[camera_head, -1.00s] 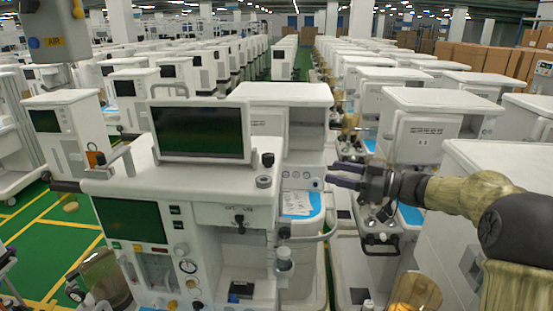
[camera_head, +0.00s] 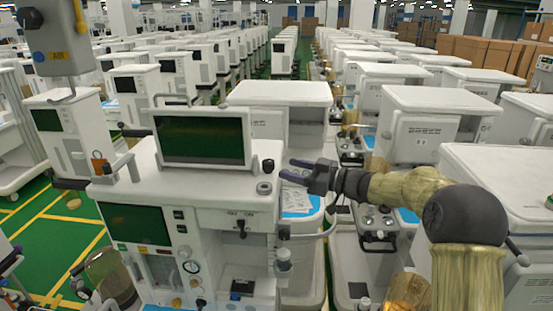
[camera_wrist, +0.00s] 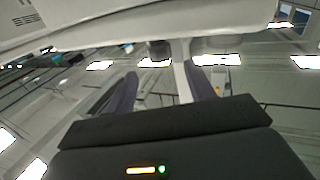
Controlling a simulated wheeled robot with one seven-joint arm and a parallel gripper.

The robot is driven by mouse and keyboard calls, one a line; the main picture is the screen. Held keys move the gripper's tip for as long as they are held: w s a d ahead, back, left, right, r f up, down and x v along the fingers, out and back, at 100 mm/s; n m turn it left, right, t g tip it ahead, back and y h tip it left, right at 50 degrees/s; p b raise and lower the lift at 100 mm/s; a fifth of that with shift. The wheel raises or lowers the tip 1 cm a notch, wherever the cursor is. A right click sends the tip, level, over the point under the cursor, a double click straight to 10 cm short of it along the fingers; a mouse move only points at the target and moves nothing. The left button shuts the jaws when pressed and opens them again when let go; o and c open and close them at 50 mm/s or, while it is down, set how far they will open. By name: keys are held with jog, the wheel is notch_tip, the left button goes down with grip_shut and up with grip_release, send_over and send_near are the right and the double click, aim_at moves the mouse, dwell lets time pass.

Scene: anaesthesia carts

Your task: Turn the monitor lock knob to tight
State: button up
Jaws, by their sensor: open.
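The monitor (camera_head: 202,138) stands upright on top of the nearest white anaesthesia cart (camera_head: 190,187), its dark screen facing me. A small black knob (camera_head: 268,165) sticks up just right of the monitor, and a grey round knob (camera_head: 264,188) sits on the cart top below it. I cannot tell for sure which one is the lock knob, nor read its setting. My gripper (camera_head: 287,170) is open and empty, right of the black knob with its fingers pointing left at it. In the wrist view my gripper (camera_wrist: 162,84) shows spread fingers, with a pale post behind them.
A grey box (camera_head: 57,40) labelled AIR hangs at the upper left. A white cart (camera_head: 280,93) stands close behind, and more carts (camera_head: 440,101) fill the right side. A curved rail (camera_head: 318,232) runs below my gripper. Green floor (camera_head: 45,222) is open at the left.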

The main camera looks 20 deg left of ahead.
aim_at(276, 174)
jog(key=a, duration=0.1)
jog(key=a+p, duration=0.1)
jog(key=a, duration=0.1)
jog(key=a+p, duration=0.1)
jog(key=a, duration=0.1)
jog(key=shift+w+a, duration=0.2)
jog(key=shift+w, duration=0.2)
jog(key=c, duration=1)
